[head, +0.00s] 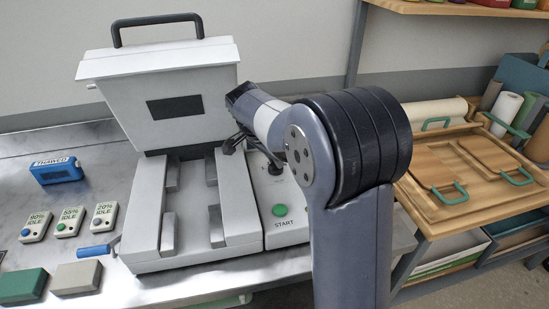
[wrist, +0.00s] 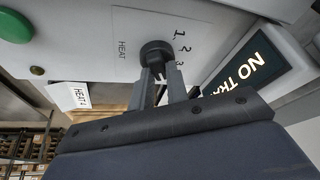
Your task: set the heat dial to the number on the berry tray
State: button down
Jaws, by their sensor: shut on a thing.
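The heat dial (wrist: 157,50) is a dark round knob on the pale panel in the wrist view. The word HEAT and the numbers 1, 2 and 3 show around it. My gripper (wrist: 160,88) is shut on the dial, one finger on each side. The dial's pointer mark is not clear, so its setting cannot be read. In the head view my arm partly covers this panel, to the right of the press. A white card (wrist: 70,97) in the wrist view reads HEAT and what looks like 4. I cannot pick out a berry tray.
The press (head: 165,95) stands open with its lid raised. A green START button (head: 280,210) sits on the panel. Idle tags, a blue THAWED block (head: 57,171) and two flat blocks lie on the left. Wooden trays with green handles (head: 455,195) are on the right-hand shelf.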

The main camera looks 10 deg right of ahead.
jog(key=c, duration=1.4)
grip_release()
jog(key=v, duration=1.1)
jog(key=shift+f, duration=0.15)
jog(key=x, duration=1.1)
